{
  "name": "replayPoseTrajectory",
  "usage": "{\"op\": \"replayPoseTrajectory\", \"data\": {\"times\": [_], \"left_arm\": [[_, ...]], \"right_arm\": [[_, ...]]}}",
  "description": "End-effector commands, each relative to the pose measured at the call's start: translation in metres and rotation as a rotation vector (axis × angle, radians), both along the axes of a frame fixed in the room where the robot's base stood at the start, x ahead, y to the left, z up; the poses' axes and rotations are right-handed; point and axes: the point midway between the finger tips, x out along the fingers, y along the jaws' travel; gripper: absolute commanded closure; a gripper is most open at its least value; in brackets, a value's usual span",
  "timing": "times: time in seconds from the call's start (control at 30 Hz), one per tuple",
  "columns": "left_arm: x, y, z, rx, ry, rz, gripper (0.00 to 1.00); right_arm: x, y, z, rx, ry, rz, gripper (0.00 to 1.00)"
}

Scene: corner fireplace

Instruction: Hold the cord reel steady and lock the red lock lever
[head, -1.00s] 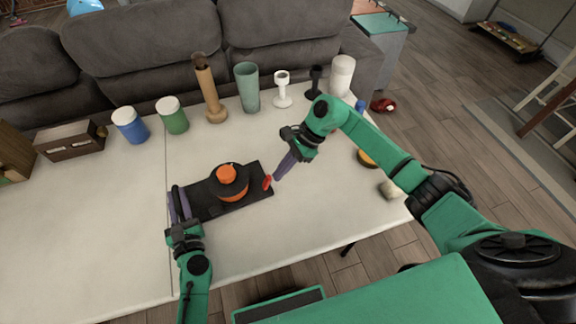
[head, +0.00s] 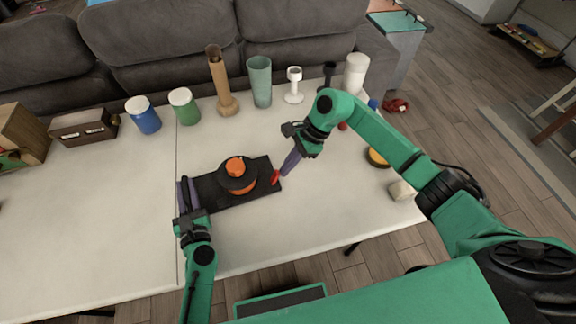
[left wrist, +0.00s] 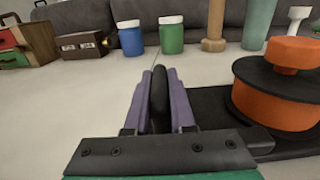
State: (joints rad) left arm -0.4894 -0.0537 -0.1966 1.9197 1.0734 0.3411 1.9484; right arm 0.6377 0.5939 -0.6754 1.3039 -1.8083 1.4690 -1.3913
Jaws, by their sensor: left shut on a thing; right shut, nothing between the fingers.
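The cord reel (head: 237,176) is an orange drum with a black flange and orange knob, standing upright on a black base plate (head: 213,193) on the table. It also shows at the right of the left wrist view (left wrist: 283,92). The red lock lever (head: 276,176) is at the plate's right end. My left gripper (head: 187,193) is at the plate's left end, its purple fingers shut on a black upright handle (left wrist: 158,92). My right gripper (head: 284,169) is shut and empty, its fingertips at the red lever; whether they touch it I cannot tell.
Along the back edge stand a blue jar (head: 143,115), a green jar (head: 184,106), a wooden pillar (head: 220,85), a teal cup (head: 259,82) and a white goblet (head: 293,86). A brown box (head: 84,126) is at left. The table's front is clear.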

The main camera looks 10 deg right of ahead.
Motion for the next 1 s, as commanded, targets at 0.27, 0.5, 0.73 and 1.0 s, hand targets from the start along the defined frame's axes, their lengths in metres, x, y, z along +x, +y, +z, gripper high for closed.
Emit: {"op": "replayPoseTrajectory", "data": {"times": [0.27,0.5,0.73,1.0], "left_arm": [[0.0,0.0,0.0,0.0,0.001,0.0,1.0],[0.0,0.0,0.0,0.0,0.001,0.0,1.0],[0.0,0.0,0.0,0.0,0.001,0.0,1.0],[0.0,0.0,0.0,0.0,0.001,0.0,1.0]], "right_arm": [[0.0,0.003,0.002,-0.05,-0.008,0.0,1.0],[-0.001,0.006,0.005,-0.104,-0.016,0.002,1.0],[-0.002,0.014,0.009,-0.214,-0.037,0.004,1.0],[-0.004,0.027,0.014,-0.312,-0.051,-0.001,1.0]]}}
